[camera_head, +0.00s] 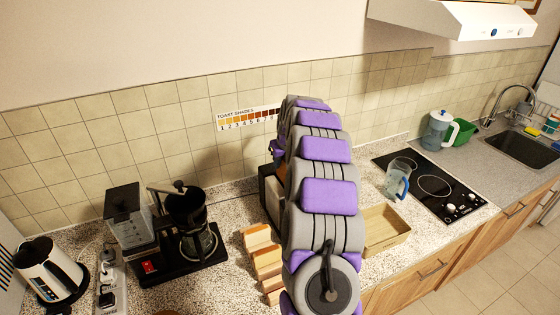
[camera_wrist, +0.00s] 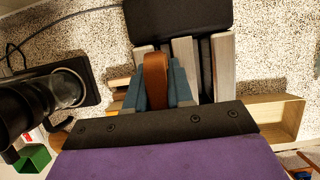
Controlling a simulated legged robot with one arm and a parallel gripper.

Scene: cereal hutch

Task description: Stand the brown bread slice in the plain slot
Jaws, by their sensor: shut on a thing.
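In the wrist view, the brown bread slice (camera_wrist: 157,78) is between the blue-grey fingertips of my gripper (camera_wrist: 158,88), which are shut on it. I see it nearly edge-on. In the head view my arm hides the gripper and this slice. A light wooden rack-like piece (camera_head: 262,248) with upright parts stands on the counter left of my arm; part of it shows left of the fingers in the wrist view (camera_wrist: 120,83). I cannot tell which slot is the plain one.
A dark box-shaped appliance (camera_head: 270,192) is partly hidden behind my arm. A coffee machine (camera_head: 190,230) and a white kettle (camera_head: 48,268) stand left. An open wooden tray (camera_head: 385,228) lies right, near a clear jug (camera_head: 398,178) and the black hob (camera_head: 435,190).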

